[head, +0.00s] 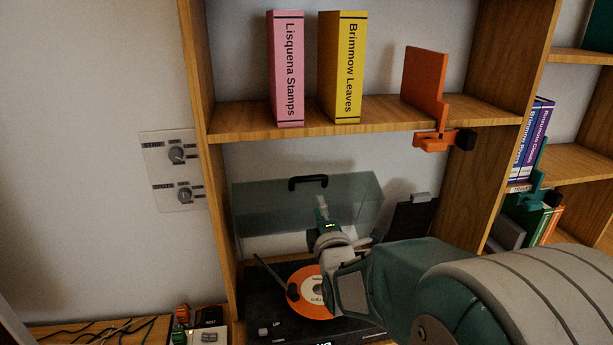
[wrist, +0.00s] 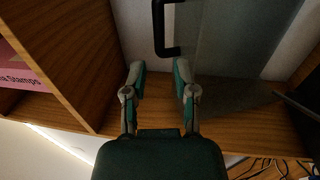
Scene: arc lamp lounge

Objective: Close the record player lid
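The record player (head: 265,305) sits in the lower shelf bay, with an orange record (head: 318,308) on it. Its clear, greenish lid (head: 270,205) stands open, raised at the back. A black handle (head: 308,182) is on the lid's upper edge. My gripper (head: 322,208) is in front of the lid, just below the handle; my arm hides part of the player. In the wrist view my gripper (wrist: 160,72) is open with nothing between its fingers. The handle (wrist: 160,30) shows beyond the fingertips, apart from them, and the lid (wrist: 235,35) spreads to the right.
A shelf board (head: 235,122) runs above the lid, holding a pink book (head: 286,70), a yellow book (head: 342,70) and an orange bookend (head: 425,85). The left shelf upright (head: 215,210) stands close beside the lid. Wall dials (head: 177,154) are further left.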

